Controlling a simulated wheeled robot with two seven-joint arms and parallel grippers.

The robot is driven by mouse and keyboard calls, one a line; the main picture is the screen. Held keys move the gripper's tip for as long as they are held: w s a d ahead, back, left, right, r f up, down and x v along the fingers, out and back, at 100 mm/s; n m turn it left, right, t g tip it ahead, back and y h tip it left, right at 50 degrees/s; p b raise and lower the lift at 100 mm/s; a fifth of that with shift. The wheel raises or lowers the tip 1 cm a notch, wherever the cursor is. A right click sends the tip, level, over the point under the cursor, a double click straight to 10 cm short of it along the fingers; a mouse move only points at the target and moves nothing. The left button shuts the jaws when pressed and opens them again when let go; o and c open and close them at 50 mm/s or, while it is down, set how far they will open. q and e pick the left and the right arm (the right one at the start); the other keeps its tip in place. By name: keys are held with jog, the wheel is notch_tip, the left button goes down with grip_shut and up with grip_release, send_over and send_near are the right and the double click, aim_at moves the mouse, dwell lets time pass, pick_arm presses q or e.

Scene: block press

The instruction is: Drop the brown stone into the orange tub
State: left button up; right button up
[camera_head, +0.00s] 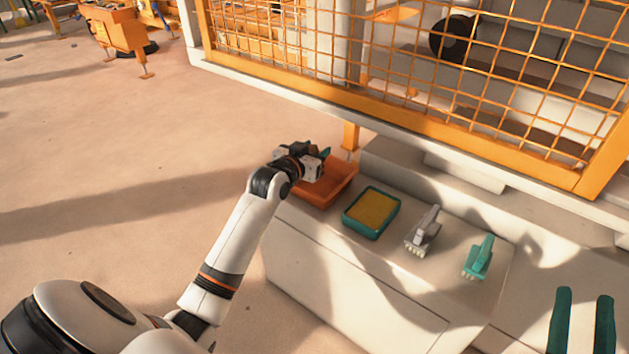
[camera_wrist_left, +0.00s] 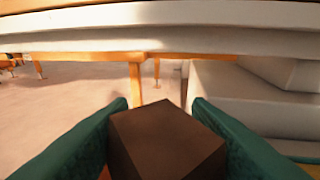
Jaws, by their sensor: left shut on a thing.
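My left gripper (camera_head: 318,160) is over the orange tub (camera_head: 338,190) at the far left end of the pale bench. The brown stone (camera_wrist_left: 165,142), a dark block, sits between its two green fingers in the left wrist view, and the gripper is shut on it. In the head view the gripper and wrist largely hide the stone. They also cover part of the tub's inside. My right gripper (camera_head: 583,322) shows at the bottom right, its two green fingers apart with nothing between them.
A green tray with a yellow filling (camera_head: 371,212) stands beside the tub. A grey brush-like tool (camera_head: 423,232) and a teal one (camera_head: 478,258) stand further right on the bench (camera_head: 330,268). An orange mesh guard (camera_head: 480,110) hangs above and behind.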

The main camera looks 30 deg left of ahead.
pick_arm(q)
jog(key=o, duration=1.1)
jog(key=shift+s, duration=0.1)
jog(key=shift+s+r, duration=0.1)
jog(key=shift+s, duration=0.15)
jog(key=p+v, duration=0.3)
jog(key=v, duration=0.8)
pick_arm(e)
notch_tip(320, 180, down, 12)
jog(key=d+g+h, duration=0.1)
jog(key=g+h, duration=0.2)
jog(key=g, duration=0.6)
jog(key=shift+w+d, duration=0.3)
jog(key=shift+d, duration=0.1)
pick_arm(q)
jog(key=shift+s+r, duration=0.1)
